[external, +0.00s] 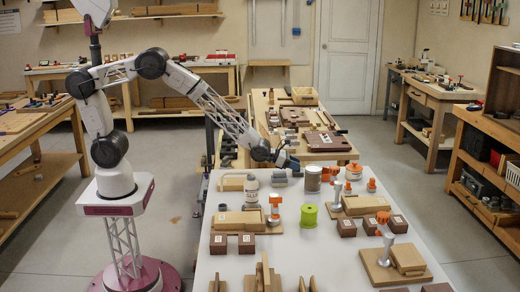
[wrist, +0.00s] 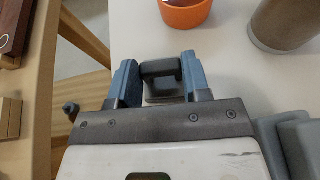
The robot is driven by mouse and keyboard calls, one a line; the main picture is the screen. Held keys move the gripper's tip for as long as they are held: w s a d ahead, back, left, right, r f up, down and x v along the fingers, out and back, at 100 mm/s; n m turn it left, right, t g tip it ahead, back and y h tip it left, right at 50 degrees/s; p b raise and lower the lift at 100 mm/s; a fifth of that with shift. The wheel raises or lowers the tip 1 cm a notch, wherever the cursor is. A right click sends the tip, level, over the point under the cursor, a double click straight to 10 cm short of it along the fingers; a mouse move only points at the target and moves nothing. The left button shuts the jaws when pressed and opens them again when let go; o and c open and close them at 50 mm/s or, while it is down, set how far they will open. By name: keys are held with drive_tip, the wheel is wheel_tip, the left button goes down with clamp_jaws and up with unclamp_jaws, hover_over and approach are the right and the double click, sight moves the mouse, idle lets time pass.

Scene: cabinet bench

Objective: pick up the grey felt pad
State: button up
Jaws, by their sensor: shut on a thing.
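My gripper (wrist: 160,75) has its two blue fingers closed on the sides of a small dark grey piece, which I take for the grey felt pad (wrist: 161,87). The pad shows between the fingertips in the wrist view, with a raised dark bar across its top. In the external view my gripper (external: 289,161) is at the far end of the white table (external: 330,235), and the pad is too small there to make out clearly. I cannot tell whether the pad touches the table.
An orange-rimmed pot (wrist: 184,14) and a brownish-grey cylinder (wrist: 283,24) stand just beyond my gripper. Grey blocks (wrist: 297,137) lie close on its right. A wooden bench (external: 262,110) stands behind the table. Wooden blocks, a green spool (external: 309,216) and clamps crowd the nearer table.

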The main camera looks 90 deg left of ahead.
drive_tip(key=shift+r, duration=0.8)
wheel_tip(320, 180, up, 2)
drive_tip(key=shift+r, duration=0.1)
drive_tip(key=s+r, duration=0.1)
drive_tip(key=s, duration=1.5)
drive_tip(key=shift+a, duration=0.25)
